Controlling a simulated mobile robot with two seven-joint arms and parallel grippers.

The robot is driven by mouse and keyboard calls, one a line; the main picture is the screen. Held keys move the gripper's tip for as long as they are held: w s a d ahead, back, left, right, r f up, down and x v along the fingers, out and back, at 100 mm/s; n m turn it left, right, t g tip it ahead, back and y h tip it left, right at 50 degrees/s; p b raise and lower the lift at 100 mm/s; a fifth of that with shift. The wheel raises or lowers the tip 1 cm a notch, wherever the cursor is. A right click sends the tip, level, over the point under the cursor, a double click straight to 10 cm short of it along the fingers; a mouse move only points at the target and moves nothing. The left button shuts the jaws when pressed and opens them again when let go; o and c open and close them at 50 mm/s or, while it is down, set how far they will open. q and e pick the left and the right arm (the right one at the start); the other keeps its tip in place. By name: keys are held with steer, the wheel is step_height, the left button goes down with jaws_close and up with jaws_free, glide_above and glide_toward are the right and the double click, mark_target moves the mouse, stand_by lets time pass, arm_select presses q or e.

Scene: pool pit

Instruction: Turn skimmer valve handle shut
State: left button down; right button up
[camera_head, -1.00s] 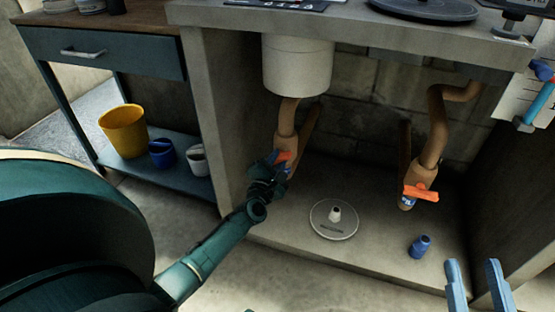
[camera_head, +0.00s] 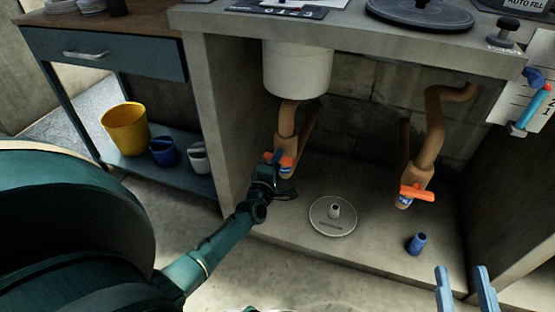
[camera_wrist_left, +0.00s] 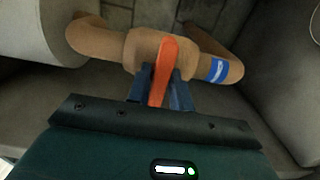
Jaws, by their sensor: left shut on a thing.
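An orange valve handle (camera_head: 287,162) sits on the left tan pipe (camera_head: 287,122), below a white cylinder. My left gripper (camera_head: 273,160) is shut on this handle; its dark blue fingers are on either side of it in the left wrist view (camera_wrist_left: 160,88). There the orange handle (camera_wrist_left: 165,62) lies across the pipe, beside a blue label (camera_wrist_left: 217,70) that I cannot read. A second orange handle (camera_head: 416,192) sits across the right tan pipe (camera_head: 434,135), with no gripper on it. My right gripper (camera_head: 465,285) is at the lower right, open and empty.
A round grey lid (camera_head: 333,222) and a small blue cylinder (camera_head: 417,243) stand on the pit floor. The white cylinder (camera_head: 297,70) hangs above the left valve. A concrete side wall (camera_head: 212,120) is close on the left. A shelf with buckets (camera_head: 125,127) stands further left.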

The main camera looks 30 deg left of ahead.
stand_by(0.5)
arm_select(q)
steer(key=c, duration=1.2)
jaws_free()
steer(key=shift+c, duration=0.2)
steer(key=p+v, duration=0.4)
steer(key=v, duration=0.9)
steer(key=shift+d, duration=0.15)
arm_select(e)
steer(key=shift+s+d+f+n+h, duration=0.2)
steer(key=shift+s+d+n+h, duration=0.1)
steer(key=shift+d+n, duration=0.1)
arm_select(q)
steer(key=shift+s, duration=0.1)
arm_select(e)
steer(key=shift+w+r, duration=0.1)
steer(key=shift+r, duration=0.05)
